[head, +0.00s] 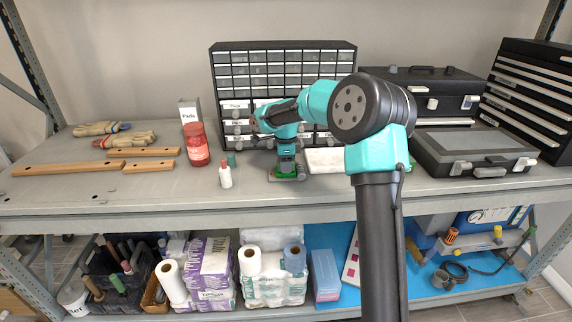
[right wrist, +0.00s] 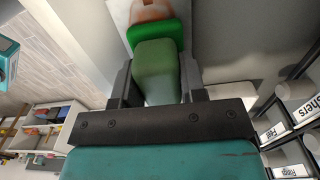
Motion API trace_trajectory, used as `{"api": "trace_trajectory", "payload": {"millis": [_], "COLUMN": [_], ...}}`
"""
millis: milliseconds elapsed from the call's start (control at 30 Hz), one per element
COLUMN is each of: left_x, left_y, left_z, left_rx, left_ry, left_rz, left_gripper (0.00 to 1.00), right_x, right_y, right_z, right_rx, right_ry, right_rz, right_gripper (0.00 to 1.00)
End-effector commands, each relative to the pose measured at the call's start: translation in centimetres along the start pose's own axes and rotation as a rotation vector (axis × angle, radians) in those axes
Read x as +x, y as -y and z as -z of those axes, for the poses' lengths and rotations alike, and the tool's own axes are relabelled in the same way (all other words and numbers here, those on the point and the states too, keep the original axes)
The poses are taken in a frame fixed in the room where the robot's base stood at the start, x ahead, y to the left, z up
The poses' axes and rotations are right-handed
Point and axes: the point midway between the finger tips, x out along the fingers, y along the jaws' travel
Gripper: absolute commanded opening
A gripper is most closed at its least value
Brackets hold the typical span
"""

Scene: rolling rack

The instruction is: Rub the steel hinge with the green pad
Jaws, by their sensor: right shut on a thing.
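My right gripper (head: 287,163) points down at the shelf top and is shut on the green pad (head: 286,177). In the right wrist view, the green pad (right wrist: 158,72) is a block with a brighter green layer at its far end, held between both fingers. Just past it is a light grey plate with a rust-brown patch (right wrist: 151,10), which looks like the steel hinge. In the head view, the hinge (head: 301,172) shows only as a small grey edge beside and under the pad; most is hidden. I cannot tell whether pad and hinge touch. My left gripper is not in view.
A small white bottle (head: 225,176) and a red jar (head: 197,145) stand to the left. A drawer cabinet (head: 240,70) stands behind, and a black case (head: 470,150) lies to the right. Wooden bars (head: 70,167) lie at far left. The shelf's front strip is clear.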

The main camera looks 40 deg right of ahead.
Motion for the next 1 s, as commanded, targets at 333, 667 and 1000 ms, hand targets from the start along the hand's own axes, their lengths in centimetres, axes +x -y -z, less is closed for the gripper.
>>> {"api": "trace_trajectory", "payload": {"millis": [333,667,1000], "left_x": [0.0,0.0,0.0], "left_y": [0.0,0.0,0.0], "left_z": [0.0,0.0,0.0], "left_rx": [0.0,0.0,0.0], "left_ry": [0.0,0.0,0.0], "left_rz": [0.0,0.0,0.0], "left_gripper": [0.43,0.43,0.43], "right_x": [0.2,0.4,0.5], "right_y": [0.0,0.0,0.0], "right_z": [-2.3,-3.7,-4.1], "right_rx": [-0.002,-0.001,-0.002], "right_ry": [0.0,0.0,0.0], "right_rz": [0.0,-0.002,-0.004], "right_gripper": [0.19,0.19,0.19]}}
